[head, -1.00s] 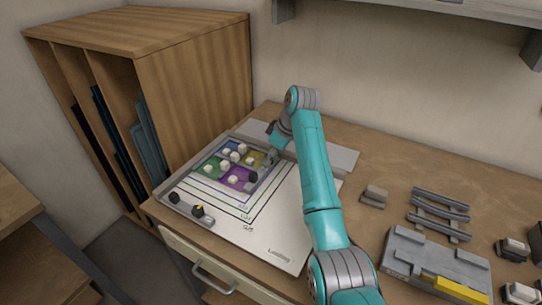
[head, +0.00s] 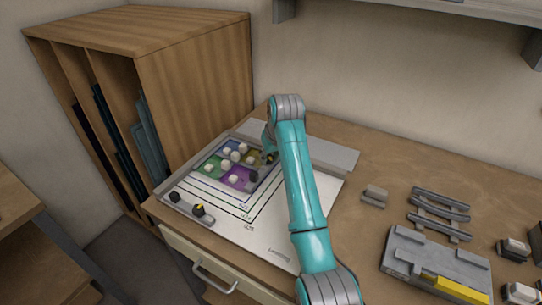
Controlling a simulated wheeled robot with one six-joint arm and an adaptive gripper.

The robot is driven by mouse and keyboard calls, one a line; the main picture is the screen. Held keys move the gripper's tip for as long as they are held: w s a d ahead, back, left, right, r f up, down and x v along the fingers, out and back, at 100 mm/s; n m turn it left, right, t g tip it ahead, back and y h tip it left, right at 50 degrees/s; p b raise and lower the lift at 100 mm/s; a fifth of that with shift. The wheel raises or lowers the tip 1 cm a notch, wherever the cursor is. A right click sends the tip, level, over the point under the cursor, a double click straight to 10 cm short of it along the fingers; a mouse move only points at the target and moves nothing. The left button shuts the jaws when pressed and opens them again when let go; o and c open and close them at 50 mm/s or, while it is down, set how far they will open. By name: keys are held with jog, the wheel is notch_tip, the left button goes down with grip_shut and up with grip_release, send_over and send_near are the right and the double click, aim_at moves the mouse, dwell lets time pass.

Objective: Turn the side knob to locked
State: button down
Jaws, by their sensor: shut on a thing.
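The board with the glass panel (head: 272,230) lies on the workbench, with nested outlines around coloured panes. At its far right edge is a small dark side knob with a yellow mark (head: 268,158). My gripper (head: 267,152) is down at this knob and shut on it. The fingertips are small here and partly hidden by the arm, and the knob's exact angle is hard to read. Two more black knobs sit on the front-left strip: one plain (head: 174,197), one with a yellow mark (head: 198,209).
Several pale blocks (head: 235,156) stand on the coloured panes near my gripper. A wooden rack (head: 195,90) rises at the left. To the right are a small grey block (head: 374,194), a slatted rack (head: 440,214) and a grey fixture with a yellow bar (head: 435,262).

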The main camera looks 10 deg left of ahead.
jog(key=m, duration=0.2)
jog(key=m+h, duration=0.2)
jog(key=m, duration=0.1)
jog(key=shift+s+a+m+t, duration=0.1)
jog(key=shift+a+m+t, duration=0.15)
jog(key=shift+m+t, duration=0.05)
jog(key=shift+a+m+h, duration=0.15)
jog(key=shift+m+h, duration=0.75)
jog(key=shift+m, duration=1.3)
jog(key=c, duration=0.8)
grip_release()
